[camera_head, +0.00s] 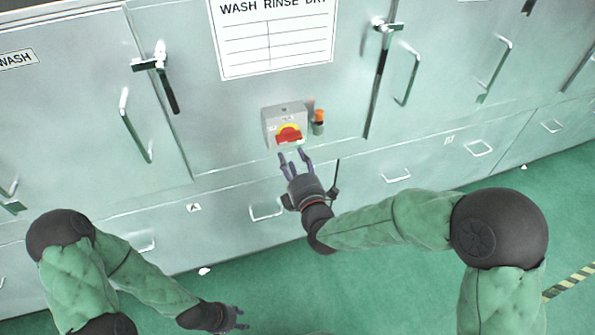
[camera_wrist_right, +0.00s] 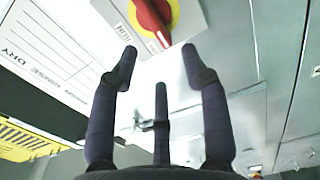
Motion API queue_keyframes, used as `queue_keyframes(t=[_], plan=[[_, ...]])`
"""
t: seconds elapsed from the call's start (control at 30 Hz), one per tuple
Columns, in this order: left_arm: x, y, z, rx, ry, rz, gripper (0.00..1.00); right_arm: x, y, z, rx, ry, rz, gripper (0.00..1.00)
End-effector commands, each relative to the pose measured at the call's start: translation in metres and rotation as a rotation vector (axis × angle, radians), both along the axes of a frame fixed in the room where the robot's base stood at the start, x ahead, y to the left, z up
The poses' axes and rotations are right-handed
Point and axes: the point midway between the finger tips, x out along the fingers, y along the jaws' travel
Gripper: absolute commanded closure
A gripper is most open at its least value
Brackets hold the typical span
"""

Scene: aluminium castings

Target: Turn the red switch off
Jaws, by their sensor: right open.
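The red switch (camera_head: 288,135) is a red rotary handle on a yellow disc, set on a grey box (camera_head: 273,115) on the cabinet front. In the right wrist view the red handle (camera_wrist_right: 151,20) shows at the top centre, partly cut off by the frame edge. My right gripper (camera_head: 295,157) is just below the switch, open and empty, its fingers pointing up at it. In the right wrist view its spread fingers (camera_wrist_right: 158,68) reach towards the box with a gap to the handle. My left gripper (camera_head: 240,318) is low over the floor, away from the cabinet; its fingers are small and unclear.
An orange-topped fitting (camera_head: 318,122) sits right beside the switch box. A wash-rinse-dry sign (camera_head: 272,40) hangs above. Latches and bar handles (camera_head: 134,125) protrude from the cabinet doors on both sides. The green floor (camera_head: 370,280) in front is clear.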

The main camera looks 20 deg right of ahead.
Motion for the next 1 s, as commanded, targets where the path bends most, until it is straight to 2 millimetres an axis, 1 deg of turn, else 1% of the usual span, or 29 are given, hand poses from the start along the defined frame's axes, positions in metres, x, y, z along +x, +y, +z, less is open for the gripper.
queue_keyframes(t=[0.03, 0.1, 0.2, 0.33, 0.47, 0.9, 1.0], plan=[[0.0, 0.0, 0.0, 0.0, 0.0, 0.0, 0.6, -0.009, 0.0, 0.001, 0.0, -0.001, 0.0, 0.54], [0.0, 0.0, 0.0, 0.0, 0.0, 0.0, 0.6, -0.02, -0.001, 0.001, 0.0, -0.001, 0.0, 0.54], [0.0, 0.0, 0.0, 0.0, 0.0, 0.0, 0.6, -0.031, -0.001, 0.0, 0.0, -0.001, 0.0, 0.54], [0.0, 0.0, 0.0, 0.0, 0.0, 0.0, 0.6, -0.04, -0.001, 0.0, 0.0, 0.0, 0.0, 0.54], [0.0, 0.0, 0.0, 0.0, 0.0, 0.0, 0.6, -0.042, -0.001, 0.0, 0.0, 0.0, 0.0, 0.54], [0.0, 0.0, 0.0, 0.0, 0.0, 0.0, 0.6, -0.042, -0.001, 0.0, 0.0, 0.0, 0.0, 0.54], [0.0, 0.0, 0.0, 0.0, 0.0, 0.0, 0.6, -0.041, -0.001, -0.006, 0.02, 0.02, 0.004, 0.54]])
